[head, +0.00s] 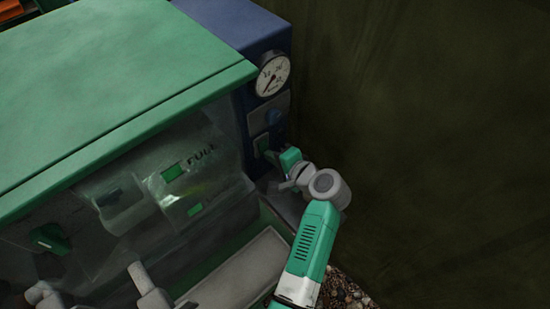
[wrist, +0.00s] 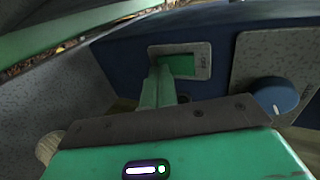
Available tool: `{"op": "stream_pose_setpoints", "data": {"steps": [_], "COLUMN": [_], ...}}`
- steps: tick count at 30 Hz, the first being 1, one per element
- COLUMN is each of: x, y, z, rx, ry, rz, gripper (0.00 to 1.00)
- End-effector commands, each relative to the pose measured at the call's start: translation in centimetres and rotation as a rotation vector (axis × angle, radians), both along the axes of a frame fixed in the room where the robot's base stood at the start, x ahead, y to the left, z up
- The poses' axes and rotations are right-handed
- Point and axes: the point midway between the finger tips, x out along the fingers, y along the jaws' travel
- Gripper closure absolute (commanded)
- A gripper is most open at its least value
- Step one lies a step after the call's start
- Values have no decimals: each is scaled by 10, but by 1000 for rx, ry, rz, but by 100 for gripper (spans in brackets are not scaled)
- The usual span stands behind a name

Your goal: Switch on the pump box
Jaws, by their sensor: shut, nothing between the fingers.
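The pump box (head: 233,25) is a dark blue housing at the top centre of the head view, with a round white dial gauge (head: 273,75) on its face. Below the gauge are a blue knob (head: 275,117) and a small green switch (head: 261,143). In the wrist view the green switch (wrist: 181,65) sits in a grey plate, with the blue knob (wrist: 276,95) to its right. My gripper (head: 270,156) is shut and empty, close to the switch. In the wrist view its green fingers (wrist: 160,72) overlap the plate's lower left. I cannot tell whether they touch it.
A green-topped cabinet (head: 110,75) fills the left, with a clear panel marked FULL (head: 200,157) on its front. A grey trough (head: 240,275) lies below it. Dark open space lies to the right, with pebbles (head: 350,290) beneath my arm.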

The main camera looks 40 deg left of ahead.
Motion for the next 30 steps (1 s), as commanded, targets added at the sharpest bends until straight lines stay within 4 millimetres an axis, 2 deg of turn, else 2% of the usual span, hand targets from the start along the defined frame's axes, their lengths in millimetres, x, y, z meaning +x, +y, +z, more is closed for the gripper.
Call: {"op": "stream_pose_setpoints", "data": {"steps": [5, 7, 14, 23, 30], "x": [0, 1, 1, 0, 1], "y": [5, 5, 5, 5, 5], "z": [-12, -3, -1, 15, 14], "rx": [55, 66, 64, 65, 65], "ry": [-4, -6, -7, -8, -7], "rz": [1, 1, 1, 2, 1], "gripper": [100, 100, 100, 100, 100]}}
